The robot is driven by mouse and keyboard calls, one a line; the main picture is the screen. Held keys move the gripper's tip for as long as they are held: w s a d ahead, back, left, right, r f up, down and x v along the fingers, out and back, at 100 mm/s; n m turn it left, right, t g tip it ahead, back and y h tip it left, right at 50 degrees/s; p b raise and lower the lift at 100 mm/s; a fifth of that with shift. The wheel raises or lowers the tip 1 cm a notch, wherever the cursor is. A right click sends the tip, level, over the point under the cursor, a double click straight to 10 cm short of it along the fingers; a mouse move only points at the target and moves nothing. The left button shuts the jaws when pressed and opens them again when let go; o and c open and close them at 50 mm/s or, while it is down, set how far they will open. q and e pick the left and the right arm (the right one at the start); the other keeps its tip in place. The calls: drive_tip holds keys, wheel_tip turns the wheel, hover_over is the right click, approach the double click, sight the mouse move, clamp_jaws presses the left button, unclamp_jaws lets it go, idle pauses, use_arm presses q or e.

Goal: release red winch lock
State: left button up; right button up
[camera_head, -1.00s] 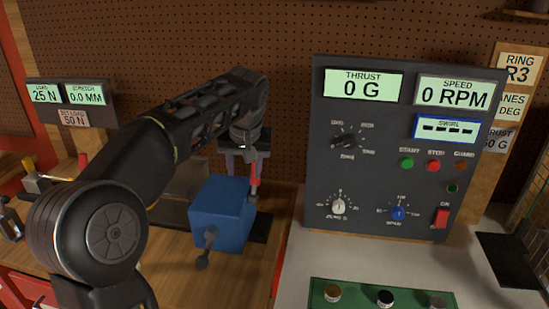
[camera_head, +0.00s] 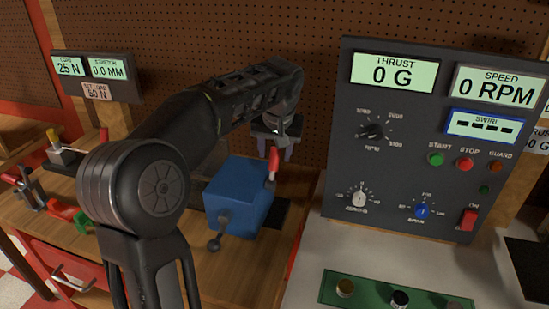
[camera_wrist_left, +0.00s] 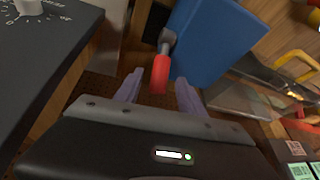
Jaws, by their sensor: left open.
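The red winch lock lever (camera_head: 273,163) stands up at the back right of the blue winch box (camera_head: 238,196) on the wooden bench. In the left wrist view the red lever (camera_wrist_left: 160,74) points into the gap between my two fingers, and the blue box (camera_wrist_left: 212,40) lies just beyond. My right gripper is not in view.
A crank (camera_head: 217,234) sticks out of the box's front. The dark control panel (camera_head: 405,150) stands close on the right. A load display (camera_head: 97,75) is at the back left.

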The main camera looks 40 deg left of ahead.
sight(275, 155)
use_arm(q)
drive_tip(key=x, duration=0.4)
drive_tip(key=shift+p, duration=0.3)
drive_tip(key=shift+c, duration=0.6)
clamp_jaws()
idle(0.6)
